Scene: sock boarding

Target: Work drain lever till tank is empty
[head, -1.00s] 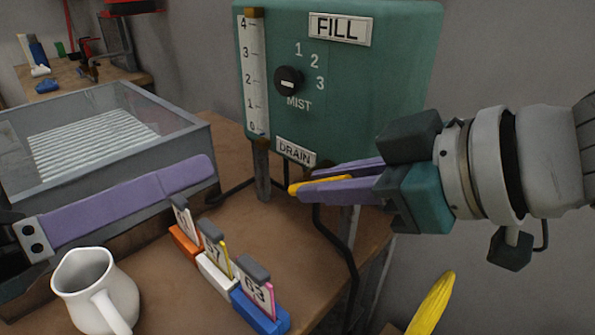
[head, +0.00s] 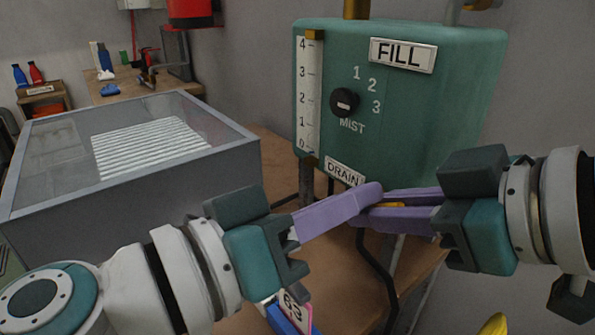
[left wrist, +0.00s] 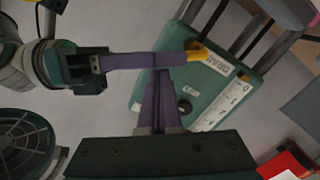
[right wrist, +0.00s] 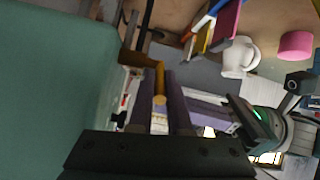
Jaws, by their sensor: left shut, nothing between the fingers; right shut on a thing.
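The green tank (head: 440,110) carries FILL and DRAIN (head: 345,171) labels and a white gauge strip (head: 309,95) marked 0 to 4. I cannot tell the gauge's level. The yellow drain lever (head: 390,206) is below the DRAIN label, mostly hidden by fingers; it also shows in the left wrist view (left wrist: 200,54) and right wrist view (right wrist: 160,80). My right gripper (head: 368,214) is shut on the lever. My left gripper (head: 375,192) is shut and empty, its tips close against the right fingers; I cannot tell if they touch.
A grey box with a clear lid (head: 225,160) stands left of the tank. A black knob (head: 344,101) is on the tank front. A numbered tag in a blue holder (head: 285,318) sits near my left arm. A white jug (right wrist: 238,58) shows in the right wrist view.

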